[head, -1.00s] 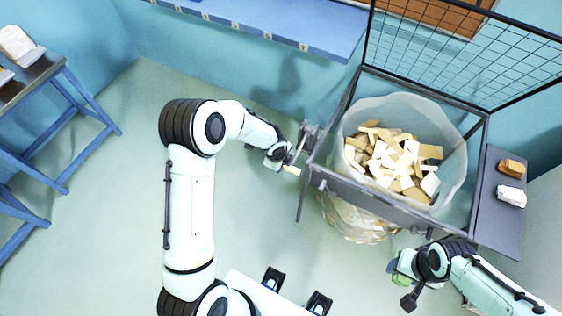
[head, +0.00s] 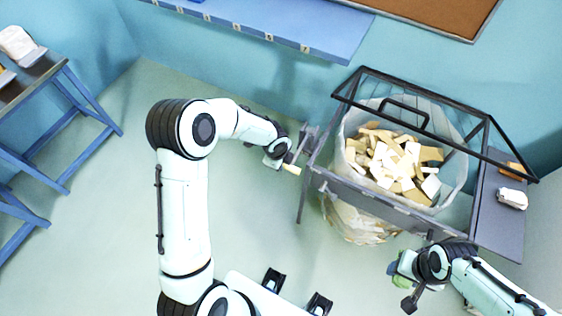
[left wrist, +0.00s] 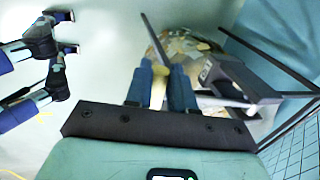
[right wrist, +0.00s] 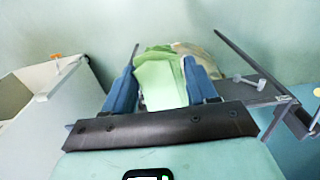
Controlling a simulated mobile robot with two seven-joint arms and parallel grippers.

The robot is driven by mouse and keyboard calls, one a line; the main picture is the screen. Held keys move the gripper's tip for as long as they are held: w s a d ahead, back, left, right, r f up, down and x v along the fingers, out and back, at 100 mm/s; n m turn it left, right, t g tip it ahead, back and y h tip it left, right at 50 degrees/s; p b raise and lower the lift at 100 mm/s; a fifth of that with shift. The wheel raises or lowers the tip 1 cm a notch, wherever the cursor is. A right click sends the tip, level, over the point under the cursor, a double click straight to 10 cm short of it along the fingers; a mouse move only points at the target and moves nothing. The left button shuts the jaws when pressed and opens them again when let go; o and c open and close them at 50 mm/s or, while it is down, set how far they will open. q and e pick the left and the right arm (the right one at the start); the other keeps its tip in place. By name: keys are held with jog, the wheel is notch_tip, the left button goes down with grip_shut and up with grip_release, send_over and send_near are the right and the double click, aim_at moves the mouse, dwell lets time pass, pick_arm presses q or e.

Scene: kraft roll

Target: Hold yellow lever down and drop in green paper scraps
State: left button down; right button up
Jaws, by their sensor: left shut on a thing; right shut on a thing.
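My left gripper (head: 286,165) is shut on the yellow lever (head: 294,170) at the left side of the bin frame. The yellow also shows between its fingers in the left wrist view (left wrist: 158,88). My right gripper (head: 402,268) is shut on green paper scraps (right wrist: 160,80), low in front of the bin's right corner and outside it. The clear bag (head: 352,122) in the dark frame holds tan and cream scraps (head: 395,165). The black-framed lid (head: 465,150) is raised, but its handled front edge (head: 405,110) hangs over the back of the bag opening.
A grey side shelf (head: 497,225) right of the bin carries a white block (head: 512,198) and an orange-brown one. A blue wall shelf (head: 270,25) runs behind. A blue-legged table (head: 50,75) stands left. The floor (head: 120,200) between is clear.

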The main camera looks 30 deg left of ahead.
pick_arm(q)
jog(key=shift+s+a+r, duration=0.15)
jog(key=shift+s+r, duration=0.2)
jog(key=shift+s, duration=0.1)
jog(key=c, duration=0.9)
grip_release()
jog(key=shift+r, duration=0.2)
pick_arm(e)
jog(key=shift+s, duration=0.1)
pick_arm(q)
jog(key=shift+w, duration=0.1)
jog(key=v, duration=1.2)
jog(key=shift+f, duration=0.1)
